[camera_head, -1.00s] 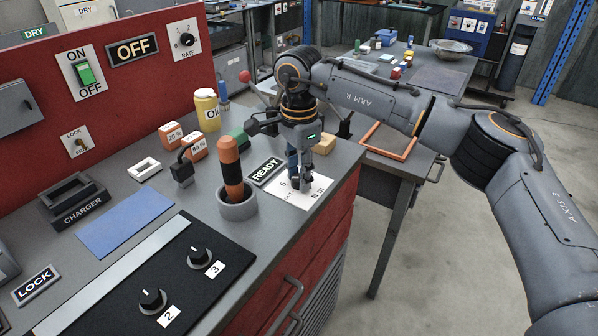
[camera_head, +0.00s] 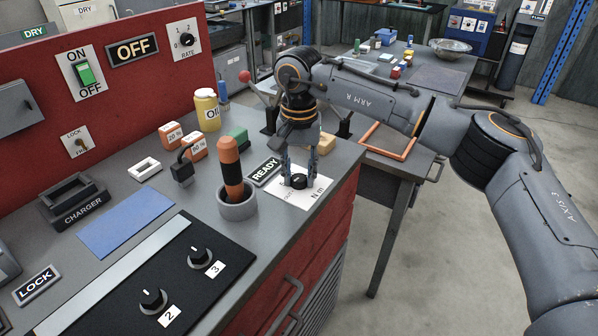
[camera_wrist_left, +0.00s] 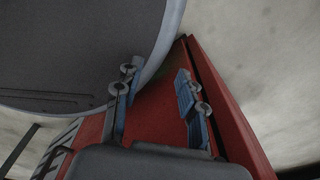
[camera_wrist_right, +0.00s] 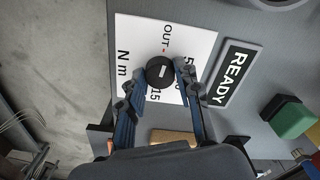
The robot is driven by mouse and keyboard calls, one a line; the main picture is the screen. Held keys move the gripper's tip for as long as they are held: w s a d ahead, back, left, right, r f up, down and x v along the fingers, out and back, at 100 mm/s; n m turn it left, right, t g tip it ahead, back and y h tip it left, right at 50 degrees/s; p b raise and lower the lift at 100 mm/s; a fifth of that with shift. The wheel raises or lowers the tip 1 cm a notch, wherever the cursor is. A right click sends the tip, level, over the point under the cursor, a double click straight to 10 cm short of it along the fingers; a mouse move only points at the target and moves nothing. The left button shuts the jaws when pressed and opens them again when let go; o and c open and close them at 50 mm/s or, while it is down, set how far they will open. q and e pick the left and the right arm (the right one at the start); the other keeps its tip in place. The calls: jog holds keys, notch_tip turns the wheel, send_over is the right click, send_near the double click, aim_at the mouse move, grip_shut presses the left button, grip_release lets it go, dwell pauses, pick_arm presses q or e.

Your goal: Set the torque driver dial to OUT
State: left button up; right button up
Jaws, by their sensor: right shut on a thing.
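The torque driver dial is a small black knob (camera_wrist_right: 160,72) on a white plate (camera_wrist_right: 132,42) printed with OUT, numbers and N m. A short white mark shows on its top; I cannot tell exactly where it points. The OUT label lies just beyond the knob in the right wrist view. My right gripper (camera_head: 299,174) points down from above, its two fingers shut on opposite sides of the knob. My left gripper (camera_wrist_left: 158,85) is open and empty, beside a red cabinet side in the left wrist view; it is outside the head view.
A READY sign (camera_head: 264,171) lies beside the plate. An orange-handled tool (camera_head: 231,165) stands in a grey round holder (camera_head: 238,206) to the left. A green block (camera_head: 238,137) and a yellow block (camera_head: 327,143) sit behind. The bench's front edge is close to the plate.

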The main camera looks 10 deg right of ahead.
aim_at(299, 178)
jog(key=shift+r+n, duration=0.1)
jog(key=shift+n, duration=0.5)
jog(key=o, duration=1.2)
jog(key=shift+c, duration=0.2)
notch_tip(299, 178, up, 12)
